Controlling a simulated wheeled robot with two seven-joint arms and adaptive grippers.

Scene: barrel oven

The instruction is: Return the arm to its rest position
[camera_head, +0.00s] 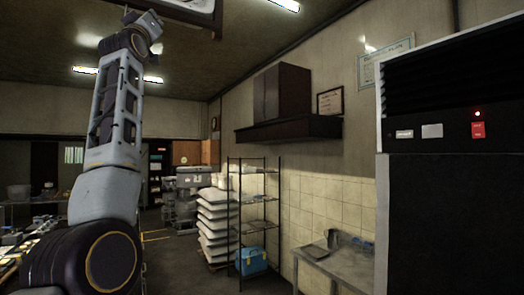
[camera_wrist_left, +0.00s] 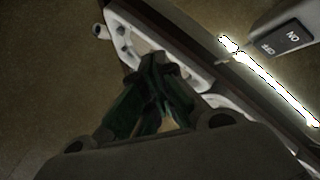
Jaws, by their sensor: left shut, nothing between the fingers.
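My left arm rises upright along the left side of the head view, and its wrist end reaches up near the ceiling. My left gripper (camera_wrist_left: 160,68) shows in the wrist view with its dark green fingers drawn together and nothing between them. I cannot make out its fingertips in the head view. My right arm and gripper are in neither view.
A pale-edged fixture (camera_head: 190,8) hangs close to the wrist end. A tall dark cabinet (camera_head: 450,215) with a red switch stands at right. A wire rack (camera_head: 255,195), stacked white sacks (camera_head: 213,225), a blue box (camera_head: 252,261) and a metal table (camera_head: 345,262) stand farther back.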

